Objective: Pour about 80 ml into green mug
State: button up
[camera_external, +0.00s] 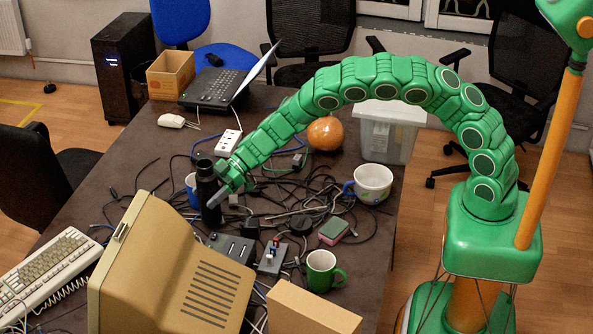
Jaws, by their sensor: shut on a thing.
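The green mug (321,271) stands upright on the dark table near the front right, its handle to the right and a pale inside showing. A dark bottle (208,192) stands upright farther back and to the left. My gripper (221,188) is at the bottle's right side, shut on it, at the end of my green arm arching in from the right. The bottle's lower part is partly hidden by my gripper. I cannot tell from this view whether the bottle touches the table.
A white mug with a blue handle (370,183) stands at the table's right. A blue mug (192,190) is close behind the bottle. Tangled black cables (290,190) cover the middle. A beige monitor (170,270) and a cardboard box (308,309) flank the front. An orange ball (325,133) lies farther back.

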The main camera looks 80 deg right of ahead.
notch_tip(320, 180, up, 16)
jog(key=r, duration=0.1)
jog(key=s+a+f+n+g+y, duration=0.1)
jog(key=s+a+n+g, duration=0.1)
jog(key=s, duration=0.8)
jog(key=s+a+f+n+g+y, duration=0.1)
jog(key=s+a+f+n+g, duration=0.1)
jog(key=s+a, duration=0.3)
jog(key=s, duration=0.4)
jog(key=shift+s+n+g, duration=0.3)
jog(key=shift+s+g, duration=0.1)
jog(key=s+a+n+g, duration=0.1)
jog(key=s, duration=0.7)
jog(key=s+a+r+n+g, duration=0.1)
jog(key=s+g, duration=0.1)
jog(key=s, duration=0.6)
jog(key=s+r+n+g, duration=0.1)
jog(key=s+n+g, duration=0.1)
jog(key=s, duration=0.7)
jog(key=shift+a+r, duration=0.15)
jog(key=shift+a, duration=0.25)
jog(key=shift+s+a+f, duration=0.1)
jog(key=shift+s+f, duration=0.3)
jog(key=shift+f, duration=2.5)
jog(key=shift+s+d+f, duration=0.1)
jog(key=shift+s+f, duration=0.3)
jog(key=shift+f, duration=2.55)
jog(key=shift+s+a+f, duration=0.1)
jog(key=shift+s+f, duration=0.3)
jog(key=shift+f, duration=2.5)
